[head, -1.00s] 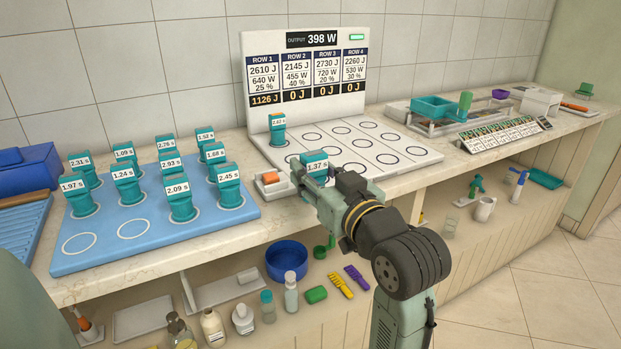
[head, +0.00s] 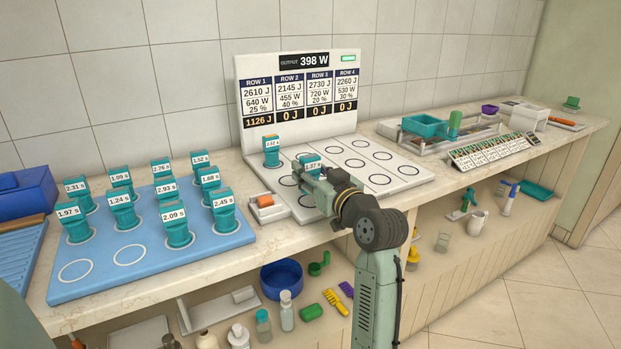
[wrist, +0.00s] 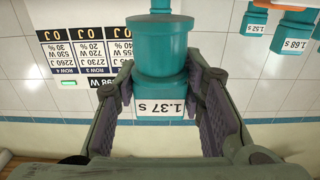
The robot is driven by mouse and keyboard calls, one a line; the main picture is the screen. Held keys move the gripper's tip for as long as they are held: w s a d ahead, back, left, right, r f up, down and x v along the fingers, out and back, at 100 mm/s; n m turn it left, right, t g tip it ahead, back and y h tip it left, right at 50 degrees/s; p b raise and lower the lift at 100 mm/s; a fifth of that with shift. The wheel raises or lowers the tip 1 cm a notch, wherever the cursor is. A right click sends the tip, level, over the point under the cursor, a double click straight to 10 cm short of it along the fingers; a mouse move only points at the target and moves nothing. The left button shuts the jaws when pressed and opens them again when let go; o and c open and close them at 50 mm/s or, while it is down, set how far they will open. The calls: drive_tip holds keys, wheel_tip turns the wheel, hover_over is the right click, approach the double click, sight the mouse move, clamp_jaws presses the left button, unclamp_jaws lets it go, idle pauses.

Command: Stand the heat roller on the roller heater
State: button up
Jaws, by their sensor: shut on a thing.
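The held heat roller (head: 310,164) is teal with a white tag reading 1.37 s. My gripper (head: 314,174) is shut on it; in the wrist view the two fingers (wrist: 160,88) press its sides and the roller (wrist: 162,45) fills the middle. The roller heater (head: 400,172) is a white slab with rows of ringed spots and a tall display panel (head: 301,92). The held roller shows over the heater's left front part; its base is hidden by my gripper, so I cannot tell whether it touches. Another teal roller (head: 271,153) stands on the heater's back left spot.
A blue mat (head: 150,262) at left bears several tagged teal rollers and two bare rings at its front. A small white holder with an orange top (head: 267,207) sits beside the heater's front left. A tray (head: 440,141) and a tag rack (head: 494,152) stand at right.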

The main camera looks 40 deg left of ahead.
drive_tip(key=shift+f, duration=1.15)
drive_tip(key=shift+f, duration=0.3)
drive_tip(key=o, duration=1.2)
drive_tip(key=shift+r, duration=0.1)
